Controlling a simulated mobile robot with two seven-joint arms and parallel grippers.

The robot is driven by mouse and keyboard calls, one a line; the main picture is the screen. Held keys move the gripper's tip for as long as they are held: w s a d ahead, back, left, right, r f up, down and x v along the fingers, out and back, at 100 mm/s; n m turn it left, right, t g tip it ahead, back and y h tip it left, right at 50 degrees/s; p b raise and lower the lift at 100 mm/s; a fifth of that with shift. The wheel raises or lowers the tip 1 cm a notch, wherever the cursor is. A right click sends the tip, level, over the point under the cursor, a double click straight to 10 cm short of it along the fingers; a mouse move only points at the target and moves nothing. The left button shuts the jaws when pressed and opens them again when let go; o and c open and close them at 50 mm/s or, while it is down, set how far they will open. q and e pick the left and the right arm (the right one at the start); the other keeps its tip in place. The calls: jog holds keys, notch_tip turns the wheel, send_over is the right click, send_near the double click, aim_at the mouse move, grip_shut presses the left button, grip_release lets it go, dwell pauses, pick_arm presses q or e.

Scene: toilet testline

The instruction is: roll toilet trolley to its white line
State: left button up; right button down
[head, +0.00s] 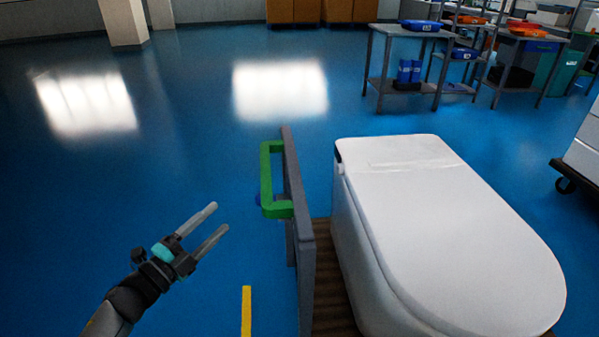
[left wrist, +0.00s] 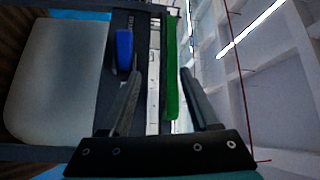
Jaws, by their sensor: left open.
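The toilet trolley has a grey upright end frame (head: 300,225) with a green handle (head: 272,208) on its left side. A white toilet (head: 420,200) lies on its brown slatted deck (head: 333,285). My left gripper (head: 219,217) is open and empty in the head view, left of the handle and apart from it, fingers pointing toward it. In the left wrist view the green handle (left wrist: 171,75) appears between the two open fingers, and the white toilet (left wrist: 55,80) is at left. My right gripper is not in view. I see no white floor line in the head view.
A short yellow line (head: 246,310) marks the blue floor near the trolley's left side. Grey tables (head: 410,35) with blue and orange trays stand at the back right. A dark wheeled dolly (head: 573,176) is at the right edge. The floor at left and behind is clear.

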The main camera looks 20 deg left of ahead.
aim_at(267, 172)
pick_arm(q)
jog(key=shift+m+h, duration=0.7)
jog(key=shift+m, duration=0.2)
jog(key=b+x, duration=0.1)
jog(key=x, duration=0.4)
jog(key=r+b+x, duration=0.1)
jog(key=x, duration=0.4)
jog(key=d+r+x, duration=0.1)
jog(key=x, duration=0.4)
jog(key=shift+s+b, duration=0.35)
jog(key=shift+b, duration=0.05)
jog(key=shift+x, duration=0.75)
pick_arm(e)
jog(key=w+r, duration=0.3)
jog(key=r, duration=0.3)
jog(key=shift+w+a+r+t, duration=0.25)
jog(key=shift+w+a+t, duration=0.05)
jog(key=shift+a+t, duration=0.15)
pick_arm(q)
jog(key=shift+c, duration=0.2)
grip_shut()
